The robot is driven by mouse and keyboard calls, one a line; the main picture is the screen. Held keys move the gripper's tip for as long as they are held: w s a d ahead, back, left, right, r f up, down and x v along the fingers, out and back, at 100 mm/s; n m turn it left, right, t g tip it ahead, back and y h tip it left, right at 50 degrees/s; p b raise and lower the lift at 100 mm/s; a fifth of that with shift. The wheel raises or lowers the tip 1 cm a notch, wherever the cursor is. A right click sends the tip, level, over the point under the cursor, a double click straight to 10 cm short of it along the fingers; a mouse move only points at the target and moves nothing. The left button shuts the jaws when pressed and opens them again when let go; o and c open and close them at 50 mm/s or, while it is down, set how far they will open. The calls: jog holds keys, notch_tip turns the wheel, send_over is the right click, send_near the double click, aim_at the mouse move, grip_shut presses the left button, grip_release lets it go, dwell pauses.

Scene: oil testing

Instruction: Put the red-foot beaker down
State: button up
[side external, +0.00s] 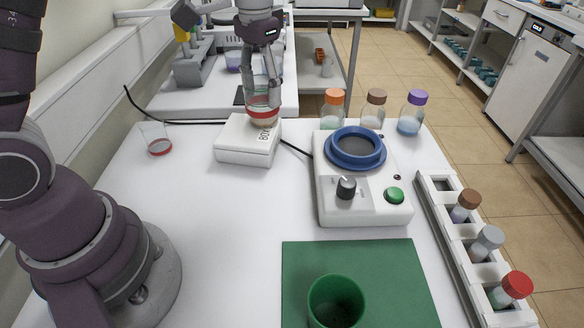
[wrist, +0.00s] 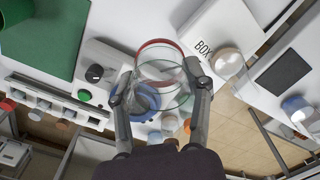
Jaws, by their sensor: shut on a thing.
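My gripper (side external: 262,88) is shut on a clear glass beaker with a red band at its foot (side external: 263,103). The beaker looks upright, over the back right part of a white box (side external: 240,150). I cannot tell whether its foot touches anything. A pale tan round thing (side external: 264,121) shows just below the foot. In the wrist view the beaker (wrist: 160,70) is between the fingers of my gripper (wrist: 160,100), and the box (wrist: 208,38) lies to its upper right.
A small glass with a red bottom (side external: 158,146) stands at the left. A white device with a blue ring (side external: 355,149) is right of the box, with capped bottles behind. A vial rack (side external: 434,218) runs along the right. A green cup (side external: 336,300) stands on a green mat (side external: 290,255).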

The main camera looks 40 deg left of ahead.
aim_at(276, 231)
jog(key=s+d+f+n, duration=0.4)
jog(key=s+d+f, duration=0.2)
jog(key=d+f, duration=0.25)
jog(key=shift+n, duration=0.3)
jog(key=f, duration=0.7)
jog(key=shift+s+d+f, duration=0.15)
jog(key=shift+s+f, duration=0.05)
jog(key=o, duration=1.1)
jog(key=shift+f, duration=0.1)
